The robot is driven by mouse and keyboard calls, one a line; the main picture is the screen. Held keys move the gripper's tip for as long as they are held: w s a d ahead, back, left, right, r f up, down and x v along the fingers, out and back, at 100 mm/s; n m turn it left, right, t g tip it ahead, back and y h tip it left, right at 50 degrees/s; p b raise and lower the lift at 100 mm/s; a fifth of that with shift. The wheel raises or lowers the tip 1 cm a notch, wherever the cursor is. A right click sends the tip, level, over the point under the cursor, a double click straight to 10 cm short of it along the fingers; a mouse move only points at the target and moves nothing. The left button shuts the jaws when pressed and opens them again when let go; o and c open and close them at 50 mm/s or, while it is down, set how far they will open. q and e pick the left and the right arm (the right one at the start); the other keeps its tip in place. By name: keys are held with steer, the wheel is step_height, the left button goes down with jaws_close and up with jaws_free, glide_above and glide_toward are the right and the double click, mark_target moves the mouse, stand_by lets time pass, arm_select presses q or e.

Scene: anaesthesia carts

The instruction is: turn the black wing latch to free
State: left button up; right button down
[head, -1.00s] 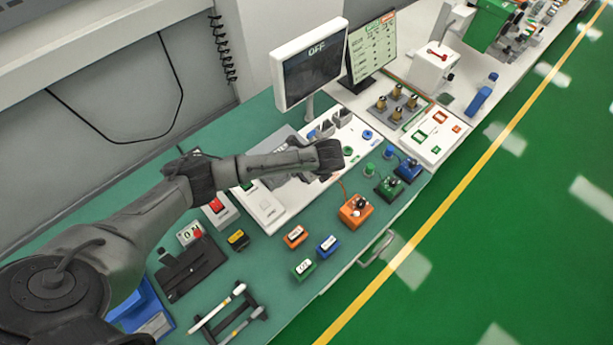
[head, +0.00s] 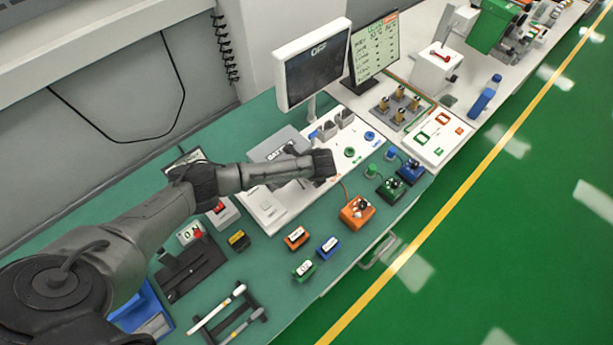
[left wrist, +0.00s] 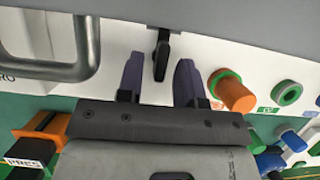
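The black wing latch (left wrist: 161,58) shows in the left wrist view, hanging from a small bracket on the white panel (left wrist: 215,58). Its wing points down in the picture. My left gripper (left wrist: 159,70) is open, with one dark finger on each side of the latch. Gaps show between both fingers and the latch, so it is not gripped. In the head view my left gripper (head: 322,163) is over the white panel on the bench, and I cannot make out the latch there. My right gripper is in neither view.
In the left wrist view a metal handle (left wrist: 85,65) is left of the fingers and an orange knob (left wrist: 232,92) is close on the right. In the head view a monitor (head: 313,65) stands behind my arm, and an orange box (head: 352,215) sits in front.

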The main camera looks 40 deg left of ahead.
arm_select(q)
jaws_close()
steer(key=shift+r+p, duration=0.15)
steer(key=shift+p, duration=0.2)
steer(key=shift+s+a+r+m+t+p, duration=0.15)
steer(key=shift+m+t+p, duration=0.25)
steer(key=shift+m+p, duration=0.75)
steer(key=shift+m+t+h+p, duration=0.3)
steer(key=shift+m+p, duration=0.3)
steer(key=shift+m, duration=0.25)
steer(key=shift+f, duration=0.25)
steer(key=shift+o, duration=0.6)
jaws_free()
